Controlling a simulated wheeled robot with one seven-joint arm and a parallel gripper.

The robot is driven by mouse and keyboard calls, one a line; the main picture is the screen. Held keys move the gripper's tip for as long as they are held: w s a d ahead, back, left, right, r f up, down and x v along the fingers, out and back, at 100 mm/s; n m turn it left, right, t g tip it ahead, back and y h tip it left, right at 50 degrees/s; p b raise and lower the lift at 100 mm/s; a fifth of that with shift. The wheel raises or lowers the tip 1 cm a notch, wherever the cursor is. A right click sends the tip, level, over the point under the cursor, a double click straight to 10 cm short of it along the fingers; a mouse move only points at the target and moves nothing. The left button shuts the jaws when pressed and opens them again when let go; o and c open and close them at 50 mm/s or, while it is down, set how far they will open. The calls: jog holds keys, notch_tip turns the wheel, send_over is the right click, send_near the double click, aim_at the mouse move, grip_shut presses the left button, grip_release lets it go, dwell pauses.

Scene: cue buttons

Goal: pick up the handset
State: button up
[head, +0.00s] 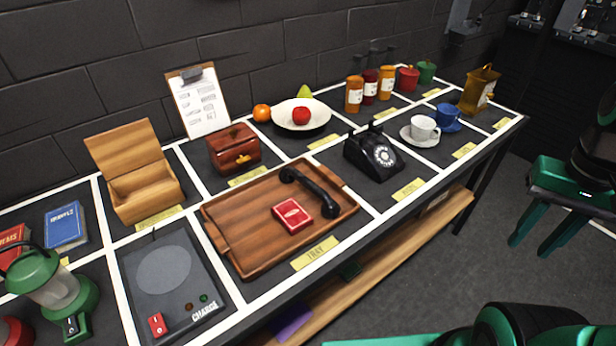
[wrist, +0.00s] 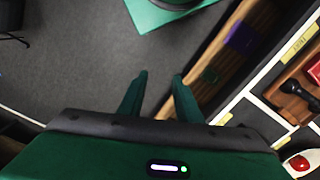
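The black handset (head: 310,193) lies in the wooden tray (head: 241,231), toward its back right, beside a red card pack (head: 292,215). The black rotary telephone (head: 374,153) stands apart, to the right of the tray. My gripper (head: 537,238) is at the right of the head view, out over the floor and away from the table. In the wrist view my gripper (wrist: 158,90) has its two green fingers apart with nothing between them. The handset also shows at the right edge of the wrist view (wrist: 298,94).
Left of the tray are a charge pad (head: 165,280), a green lantern (head: 58,285) and an open wooden box (head: 142,187). Behind stand a small red-brown chest (head: 234,150) and a fruit plate (head: 301,114). Cups and jars fill the right end. The floor before the table is clear.

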jog(key=shift+o, duration=0.4)
jog(key=shift+w, duration=0.15)
jog(key=shift+o, duration=0.8)
jog(key=shift+s+a+r, duration=0.1)
jog(key=shift+s+r, duration=0.05)
jog(key=shift+s, duration=0.1)
jog(key=w+a+n+t, duration=0.2)
jog(key=w+a+n, duration=0.3)
jog(key=w, duration=0.6)
jog(key=n+t+y, duration=0.2)
jog(key=n+y, duration=0.1)
jog(key=n, duration=0.6)
send_near(309, 180)
jog(key=x, duration=0.4)
jog(key=shift+w+a, duration=0.15)
jog(key=shift+w, duration=0.3)
jog(key=shift+s+x, duration=0.15)
jog(key=shift+x, duration=1.35)
jog(key=shift+s+x, duration=0.15)
jog(key=shift+x, duration=1.4)
jog(key=shift+f, duration=0.35)
